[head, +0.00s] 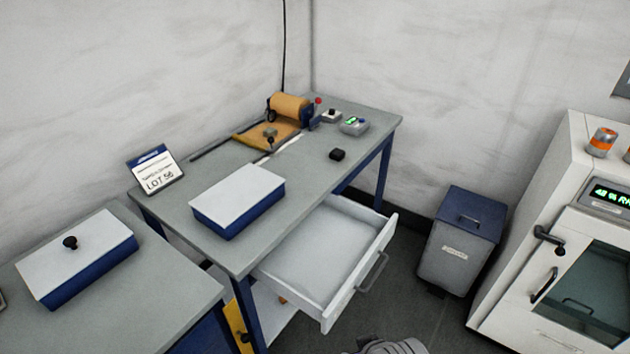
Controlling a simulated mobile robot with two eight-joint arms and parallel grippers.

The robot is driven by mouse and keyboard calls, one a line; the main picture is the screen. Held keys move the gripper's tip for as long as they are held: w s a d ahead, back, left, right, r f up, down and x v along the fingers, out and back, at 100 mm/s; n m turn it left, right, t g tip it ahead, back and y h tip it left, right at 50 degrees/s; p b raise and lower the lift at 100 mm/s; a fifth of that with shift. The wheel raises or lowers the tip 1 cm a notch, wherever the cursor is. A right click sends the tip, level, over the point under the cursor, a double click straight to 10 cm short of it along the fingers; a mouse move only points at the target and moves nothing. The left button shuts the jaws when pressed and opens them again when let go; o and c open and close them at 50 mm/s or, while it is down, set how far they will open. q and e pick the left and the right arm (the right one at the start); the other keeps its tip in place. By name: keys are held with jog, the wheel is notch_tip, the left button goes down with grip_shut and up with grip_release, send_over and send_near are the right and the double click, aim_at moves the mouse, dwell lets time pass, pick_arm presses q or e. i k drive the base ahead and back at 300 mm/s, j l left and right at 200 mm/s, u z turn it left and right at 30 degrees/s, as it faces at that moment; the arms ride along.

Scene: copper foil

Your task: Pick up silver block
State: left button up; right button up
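No gripper fingers show in the head view. A grey rounded part, perhaps mine, shows at the bottom edge, far from the sheet.
An empty-looking drawer (325,250) stands open. A bin (462,240) and a white cabinet (520,260) stand right.

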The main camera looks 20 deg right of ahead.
aim_at(269, 131)
jog(key=l+u, duration=0.1)
jog(key=u, duration=0.25)
jog(key=i+l+u, duration=0.1)
jog(key=u, duration=0.25)
jog(key=i+l+u, duration=0.1)
jog(key=l+u, duration=0.15)
jog(key=l, duration=0.25)
jog(key=l+u, duration=0.25)
jog(key=l, duration=0.3)
jog(key=l+u, duration=0.15)
jog(key=l, duration=0.9)
jog(key=i+l, duration=0.15)
jog(key=l, duration=0.15)
jog(key=i+l, duration=0.3)
jog(key=l, duration=0.25)
jog(key=i, duration=0.1)
